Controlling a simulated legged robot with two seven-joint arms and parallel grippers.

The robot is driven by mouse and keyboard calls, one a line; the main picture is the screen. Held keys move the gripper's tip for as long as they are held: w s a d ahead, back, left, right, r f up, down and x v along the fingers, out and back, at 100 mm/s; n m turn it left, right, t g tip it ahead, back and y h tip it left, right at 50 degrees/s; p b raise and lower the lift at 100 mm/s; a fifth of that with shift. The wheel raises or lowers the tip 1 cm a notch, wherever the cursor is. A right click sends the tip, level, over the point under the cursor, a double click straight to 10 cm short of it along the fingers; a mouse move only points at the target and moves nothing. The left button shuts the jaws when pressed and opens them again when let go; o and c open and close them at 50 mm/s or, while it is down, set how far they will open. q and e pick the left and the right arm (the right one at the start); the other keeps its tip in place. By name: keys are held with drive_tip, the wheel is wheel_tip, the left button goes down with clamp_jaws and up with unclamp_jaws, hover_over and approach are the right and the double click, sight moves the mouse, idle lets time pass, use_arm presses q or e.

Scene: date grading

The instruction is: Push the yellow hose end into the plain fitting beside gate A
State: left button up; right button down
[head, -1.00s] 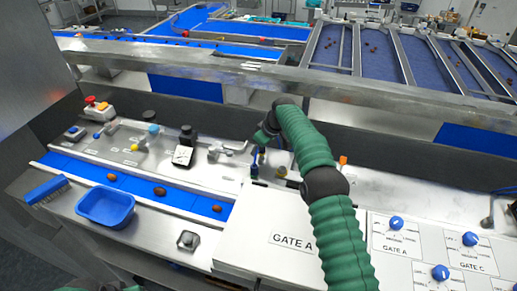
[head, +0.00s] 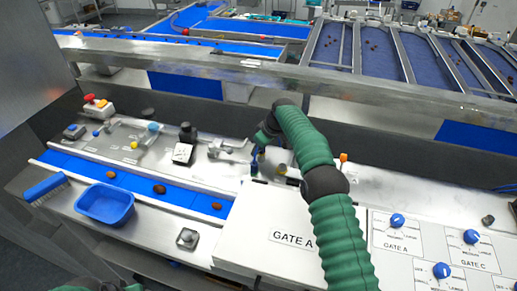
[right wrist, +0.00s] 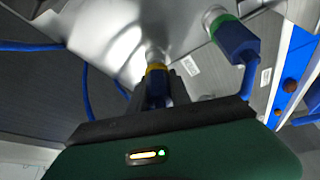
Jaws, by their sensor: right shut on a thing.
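In the right wrist view, my right gripper (right wrist: 157,98) is shut on the yellow hose end (right wrist: 156,69), a blue plug with a yellow ring. The yellow ring is in line with a metal fitting (right wrist: 154,52) and very close to it; I cannot tell whether it is inside. Beside it, a green-ringed blue hose end (right wrist: 236,38) sits at another metal fitting (right wrist: 214,15). In the head view, my right arm reaches over the panel lettered GATE A (head: 292,239), and the gripper end (head: 262,140) is small and partly hidden.
A blue hose (right wrist: 85,85) loops at the left of the wrist view. The belt (head: 130,181) carries several brown dates. A blue tub (head: 105,205) and brush (head: 46,187) lie in front. Gate dials (head: 397,219) stand on the right. A metal rail (head: 250,72) crosses behind.

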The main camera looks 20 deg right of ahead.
drive_tip(key=shift+f, duration=0.45)
idle(0.4)
drive_tip(key=c, duration=2)
unclamp_jaws()
drive_tip(key=o, duration=1.2)
drive_tip(key=shift+o, duration=0.2)
wheel_tip(320, 180, up, 10)
drive_tip(key=p, duration=0.8)
drive_tip(key=shift+r+p, duration=0.1)
drive_tip(key=shift+p, duration=0.3)
